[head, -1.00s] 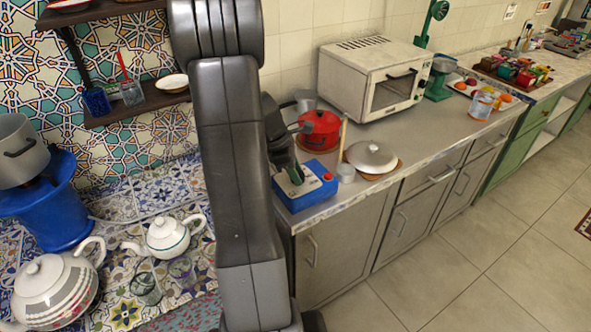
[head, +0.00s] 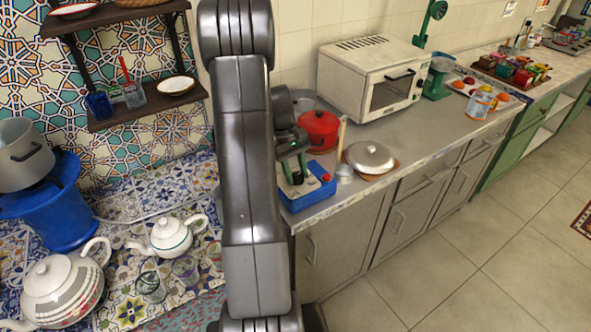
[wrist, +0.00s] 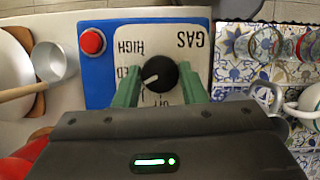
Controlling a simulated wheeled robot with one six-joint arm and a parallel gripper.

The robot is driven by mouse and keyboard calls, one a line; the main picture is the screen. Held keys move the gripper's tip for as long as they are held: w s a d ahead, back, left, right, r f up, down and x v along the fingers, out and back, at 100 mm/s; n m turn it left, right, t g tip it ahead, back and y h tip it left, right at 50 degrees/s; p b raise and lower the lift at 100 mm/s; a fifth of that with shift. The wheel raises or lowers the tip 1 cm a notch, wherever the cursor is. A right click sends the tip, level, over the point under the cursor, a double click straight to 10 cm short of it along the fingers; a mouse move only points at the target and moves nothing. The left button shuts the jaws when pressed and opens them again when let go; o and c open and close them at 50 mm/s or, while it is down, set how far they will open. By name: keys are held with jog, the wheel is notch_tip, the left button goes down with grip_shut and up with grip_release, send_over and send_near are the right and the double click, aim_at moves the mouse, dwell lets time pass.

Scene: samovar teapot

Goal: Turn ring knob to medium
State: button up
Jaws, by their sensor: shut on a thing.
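The gas control box, blue with a white face (wrist: 135,50), has a black round knob (wrist: 160,76) with a white pointer mark. In the wrist view the face reads GAS and HIGH upside down, with a partly covered label ending in ED beside the knob and OFF below it. The pointer mark points left and slightly down, near the ED label. My gripper's green fingers (wrist: 160,86) stand on either side of the knob, shut on it. In the head view my gripper (head: 294,172) is over the blue box (head: 312,197) at the counter's left end; the knob is hidden there.
A red button (wrist: 92,41) sits on the box. Close by are a small metal cup (wrist: 48,61), a lidded pan (head: 370,157) and a red pot (head: 319,130). Teapots (head: 171,236) stand on the tiled counter at left.

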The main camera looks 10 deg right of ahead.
jog(key=m+y, duration=0.1)
jog(key=m, duration=0.4)
jog(key=shift+d+y, duration=0.1)
jog(key=shift+y, duration=0.3)
dwell(0.4)
jog(key=o, duration=1)
jog(key=v, duration=1.4)
jog(key=shift+w+d+f+b, duration=0.15)
jog(key=shift+w+b, duration=0.05)
jog(key=shift+b, duration=0.2)
